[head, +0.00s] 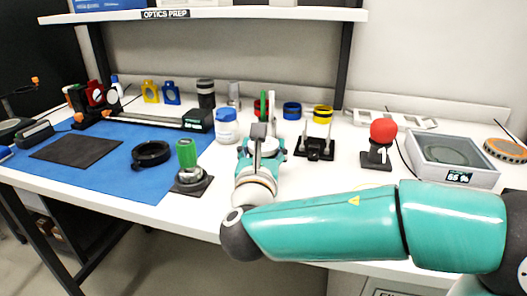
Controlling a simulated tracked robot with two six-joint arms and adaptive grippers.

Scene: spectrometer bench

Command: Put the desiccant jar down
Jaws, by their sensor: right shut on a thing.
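The desiccant jar (227,127) looks to be the white, pale-labelled jar with a blue lid. It is upright, near the right edge of the blue mat. My right gripper (262,142) is just right of the jar in the picture, seen from behind, with its arm coming in from the lower right. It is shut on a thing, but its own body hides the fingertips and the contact. I cannot tell from this view whether the jar's base touches the table. My left gripper is not in view.
A green-topped item (188,160) on a dark base and a black ring (151,153) stand left of my gripper. Bare white table shows between mount and post.

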